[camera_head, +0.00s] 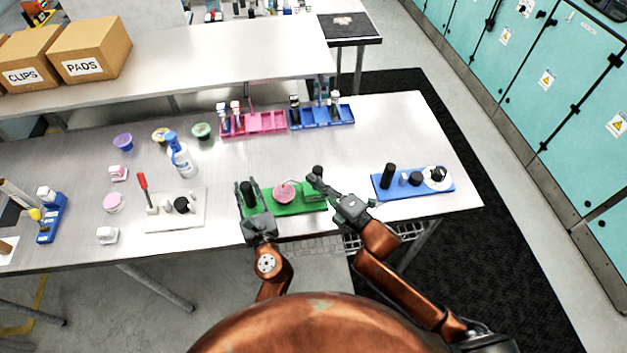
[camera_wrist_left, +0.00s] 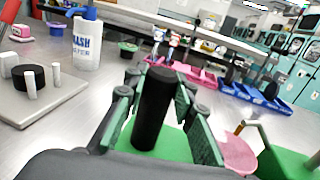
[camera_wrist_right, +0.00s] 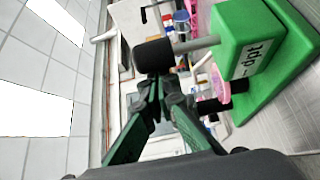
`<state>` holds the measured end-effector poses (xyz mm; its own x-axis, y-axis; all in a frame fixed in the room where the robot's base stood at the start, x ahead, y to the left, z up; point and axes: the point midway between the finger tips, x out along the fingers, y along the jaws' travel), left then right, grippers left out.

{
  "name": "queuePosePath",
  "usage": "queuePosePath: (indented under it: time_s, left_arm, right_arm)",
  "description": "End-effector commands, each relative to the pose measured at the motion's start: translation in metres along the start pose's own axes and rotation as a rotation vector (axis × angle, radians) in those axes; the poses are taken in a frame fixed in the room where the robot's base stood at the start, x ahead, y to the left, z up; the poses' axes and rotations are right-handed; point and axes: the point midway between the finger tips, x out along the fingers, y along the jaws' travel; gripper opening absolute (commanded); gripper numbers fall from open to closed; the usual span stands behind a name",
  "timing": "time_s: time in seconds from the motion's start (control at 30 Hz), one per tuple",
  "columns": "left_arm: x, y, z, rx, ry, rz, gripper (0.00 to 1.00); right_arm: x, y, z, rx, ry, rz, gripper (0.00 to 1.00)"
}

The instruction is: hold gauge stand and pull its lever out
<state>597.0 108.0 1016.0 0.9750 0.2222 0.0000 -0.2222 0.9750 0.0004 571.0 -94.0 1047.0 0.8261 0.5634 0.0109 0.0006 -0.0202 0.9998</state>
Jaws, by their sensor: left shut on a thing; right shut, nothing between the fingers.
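The gauge stand (camera_head: 288,209) is a green base with a black post, a pink disc (camera_head: 284,194) and a green block at its right end. My left gripper (camera_wrist_left: 157,95) is shut around the upright black post (camera_wrist_left: 152,115) at the stand's left end. The lever is a metal rod with a black knob (camera_wrist_right: 154,56), coming out of the lettered green block (camera_wrist_right: 248,45). My right gripper (camera_wrist_right: 163,92) is shut and empty, its fingertips close by the knob. I cannot tell whether they touch it. In the head view the knob (camera_head: 318,170) shows just above the right fingertips.
A blue stand (camera_head: 414,187) with black parts lies to the right. A white plate (camera_head: 165,219) with a red-handled lever is to the left. A white-and-blue bottle (camera_head: 181,158) and pink and blue trays (camera_head: 262,129) stand behind. Bare table lies between.

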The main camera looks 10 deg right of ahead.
Motion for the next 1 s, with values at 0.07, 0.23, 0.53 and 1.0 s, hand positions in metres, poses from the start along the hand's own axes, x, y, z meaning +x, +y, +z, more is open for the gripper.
queuePosePath:
  time_s: [0.07,0.23,0.53,1.0]
  left_arm:
    - [0.000,0.001,-0.001,0.000,0.002,0.001,0.00]
    - [0.000,0.001,-0.001,0.000,0.002,0.001,0.00]
    - [0.000,0.001,-0.001,0.000,0.002,0.002,0.00]
    - [0.000,0.001,-0.001,0.000,0.002,0.003,0.00]
  right_arm:
    - [-0.001,-0.001,0.002,0.019,-0.002,0.012,0.00]
    - [-0.005,0.000,0.008,0.092,-0.004,0.061,0.00]
    - [-0.015,0.000,0.023,0.294,-0.004,0.198,0.00]
    - [-0.028,-0.006,0.041,0.396,-0.002,0.269,0.00]
